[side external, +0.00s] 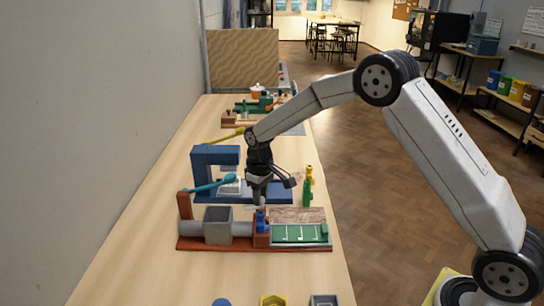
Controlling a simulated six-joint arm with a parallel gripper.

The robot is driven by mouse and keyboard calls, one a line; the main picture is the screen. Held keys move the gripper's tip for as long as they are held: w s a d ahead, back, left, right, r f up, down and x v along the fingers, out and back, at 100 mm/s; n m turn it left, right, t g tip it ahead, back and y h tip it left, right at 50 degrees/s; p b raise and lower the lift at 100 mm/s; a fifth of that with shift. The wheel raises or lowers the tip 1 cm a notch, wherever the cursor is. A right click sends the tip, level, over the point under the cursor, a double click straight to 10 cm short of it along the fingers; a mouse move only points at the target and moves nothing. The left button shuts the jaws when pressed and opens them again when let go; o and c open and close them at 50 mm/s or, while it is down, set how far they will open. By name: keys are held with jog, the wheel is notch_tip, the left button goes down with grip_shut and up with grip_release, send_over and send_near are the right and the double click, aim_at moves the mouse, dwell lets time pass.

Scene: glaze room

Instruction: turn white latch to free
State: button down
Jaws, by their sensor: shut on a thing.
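My gripper (259,200) points down over the red-based fixture (210,244) near the middle of the table. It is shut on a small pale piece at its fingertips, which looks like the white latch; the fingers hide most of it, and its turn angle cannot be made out. A blue block (261,220) sits right below the fingertips, on a red-brown block of the fixture. The fixture also carries a grey square box (217,226) on the left and a green panel with white marks (292,234) on the right.
A blue frame (201,172) with a white block (231,187) and a teal lever (212,186) stands just behind. A green and yellow upright piece (308,188) is to the right. Small trays (273,300) lie at the front. The table's front left is clear.

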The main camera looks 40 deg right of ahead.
jog(key=shift+m, duration=1.1)
jog(key=shift+c, duration=2.1)
grip_release()
jog(key=shift+r, duration=0.1)
jog(key=shift+r, duration=3.85)
jog(key=s+f+t, duration=0.1)
jog(key=s+f, duration=0.1)
jog(key=s, duration=1)
jog(key=s+f+t, duration=0.1)
jog(key=s+f, duration=0.1)
jog(key=s, duration=1)
jog(key=shift+s+f+t, duration=0.2)
jog(key=shift+s+t, duration=0.05)
jog(key=shift+t, duration=0.05)
